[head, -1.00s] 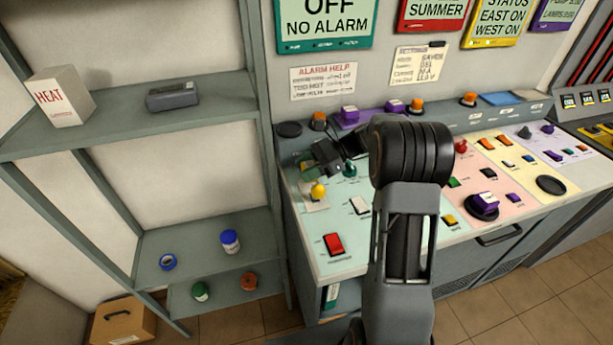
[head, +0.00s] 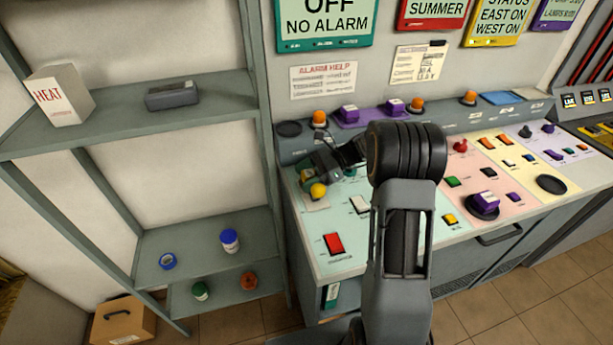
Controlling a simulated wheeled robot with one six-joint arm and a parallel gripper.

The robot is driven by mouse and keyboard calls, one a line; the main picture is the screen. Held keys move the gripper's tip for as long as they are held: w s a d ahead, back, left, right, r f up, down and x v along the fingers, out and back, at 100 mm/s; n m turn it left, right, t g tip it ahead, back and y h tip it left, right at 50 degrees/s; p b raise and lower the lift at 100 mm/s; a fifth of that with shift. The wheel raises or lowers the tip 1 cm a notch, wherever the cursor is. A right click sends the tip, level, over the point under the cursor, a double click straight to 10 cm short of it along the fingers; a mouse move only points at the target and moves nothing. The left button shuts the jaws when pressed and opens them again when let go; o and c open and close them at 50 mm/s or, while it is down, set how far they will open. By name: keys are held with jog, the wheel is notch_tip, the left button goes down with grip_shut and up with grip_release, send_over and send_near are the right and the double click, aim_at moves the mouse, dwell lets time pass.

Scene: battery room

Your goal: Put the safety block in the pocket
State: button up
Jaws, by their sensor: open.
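My gripper (head: 314,177) is open and hangs over the pale green left panel, just behind a yellow round knob (head: 318,191). I cannot tell whether it touches the knob. No label marks the safety block. A purple block (head: 486,198) sits on a round black pad on the pink panel. Two more purple blocks, one at the left (head: 348,112) and one at the right (head: 396,105), stand on the raised back ledge, on a purple strip. I cannot make out a pocket for certain. My arm hides part of the console's middle.
The console (head: 335,264) also bears a red switch (head: 333,243), a white switch (head: 360,204), orange knobs and a blue tray (head: 501,98). A shelf unit (head: 215,112) stands at the left, with a HEAT box (head: 60,97) and a grey device (head: 172,95).

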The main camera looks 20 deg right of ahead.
jog(key=shift+d+r, duration=0.15)
jog(key=shift+r, duration=0.1)
jog(key=v, duration=1.1)
jog(key=shift+d, duration=0.1)
jog(key=shift+s+r, duration=0.15)
jog(key=shift+r, duration=0.05)
jog(key=s+a+n+t+h, duration=0.1)
jog(key=s+a+n+h, duration=0.2)
jog(key=s+n+h, duration=0.1)
jog(key=s+a+n+t+h, duration=0.1)
jog(key=s+a+n+h, duration=0.3)
jog(key=s+n, duration=0.3)
jog(key=s+a+n+h, duration=0.4)
jog(key=s+n, duration=0.1)
jog(key=s, duration=0.3)
jog(key=shift+s+f+n+t+h, duration=0.15)
jog(key=shift+s+n+t+h, duration=0.1)
jog(key=shift+n+t+h, duration=0.15)
jog(key=shift+s+d+f+n+t+h, duration=0.1)
jog(key=shift+s+f+n+t+h, duration=0.15)
jog(key=shift+s+n, duration=0.35)
jog(key=shift+w, duration=0.15)
